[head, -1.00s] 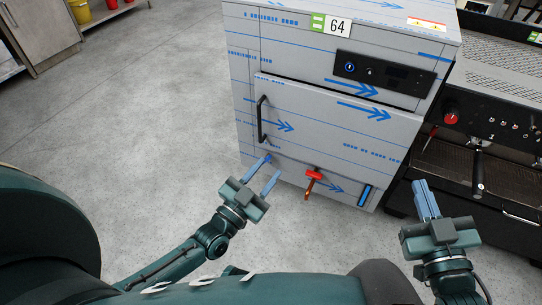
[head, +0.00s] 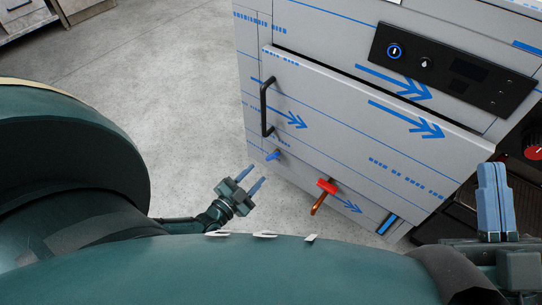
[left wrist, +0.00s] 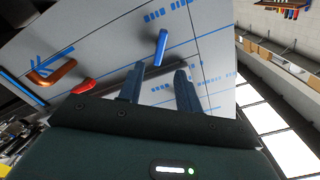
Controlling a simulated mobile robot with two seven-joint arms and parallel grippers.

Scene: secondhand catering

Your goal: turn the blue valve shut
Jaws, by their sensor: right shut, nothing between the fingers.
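The blue valve (head: 273,155) is a small blue lever on the lower left of the film-wrapped machine's front, below the black door handle. In the left wrist view the blue lever (left wrist: 161,48) shows beyond the fingertips, roughly between their lines and pointing toward the gripper. My left gripper (head: 257,177) is open and empty, just below and left of the valve in the head view, with a gap between them. It also shows in the left wrist view (left wrist: 157,82). My right gripper (head: 493,200) is shut and empty, at the right in front of the machine.
A red valve (head: 326,186) on a copper pipe (head: 317,206) sticks out to the right of the blue one. The machine (head: 340,125) has a black door handle (head: 265,106) and a control panel (head: 452,72). A dark coffee machine stands at right. Floor at left is clear.

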